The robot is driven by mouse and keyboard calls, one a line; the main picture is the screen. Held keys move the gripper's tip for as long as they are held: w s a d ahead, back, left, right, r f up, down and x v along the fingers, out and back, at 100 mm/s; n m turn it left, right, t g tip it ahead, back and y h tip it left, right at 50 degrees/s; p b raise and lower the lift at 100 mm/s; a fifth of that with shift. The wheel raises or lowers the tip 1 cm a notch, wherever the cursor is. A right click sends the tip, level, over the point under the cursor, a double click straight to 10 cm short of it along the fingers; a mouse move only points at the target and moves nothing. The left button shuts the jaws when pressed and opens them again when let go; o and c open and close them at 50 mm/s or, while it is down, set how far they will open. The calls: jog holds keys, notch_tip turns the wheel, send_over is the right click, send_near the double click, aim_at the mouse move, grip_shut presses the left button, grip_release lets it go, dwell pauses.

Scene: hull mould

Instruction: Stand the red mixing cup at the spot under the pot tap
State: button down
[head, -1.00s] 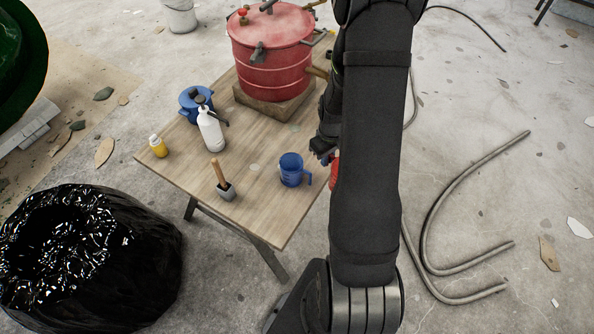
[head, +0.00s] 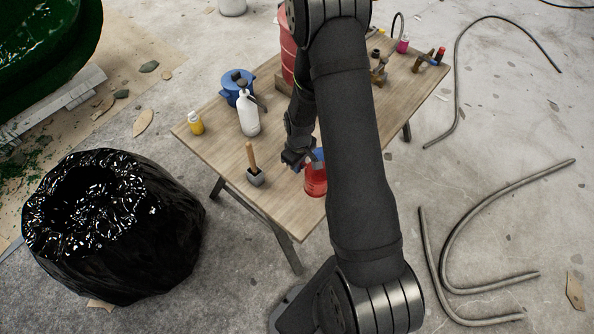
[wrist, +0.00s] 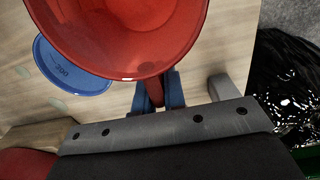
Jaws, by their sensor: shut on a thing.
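My gripper (head: 304,160) is shut on the red mixing cup (head: 315,181), near the front part of the wooden table. The wrist view looks into the cup (wrist: 130,35), which seems empty; the blue fingers (wrist: 158,92) close on its handle side. A pale round mark (wrist: 57,103) lies on the tabletop.
A black bag (head: 110,230) is off the table.

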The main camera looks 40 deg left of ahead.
jog(key=shift+s+a+f, duration=0.2)
jog(key=shift+a+f, duration=0.15)
jog(key=shift+a, duration=0.1)
jog(key=shift+f, duration=1.9)
jog(key=c, duration=1.5)
grip_release()
jog(key=shift+f, duration=0.15)
notch_tip(320, 180, up, 12)
jog(key=shift+f, duration=0.2)
jog(key=shift+o, duration=0.9)
jog(key=shift+r, duration=0.25)
jog(key=o, duration=0.6)
jog(key=shift+r, duration=0.1)
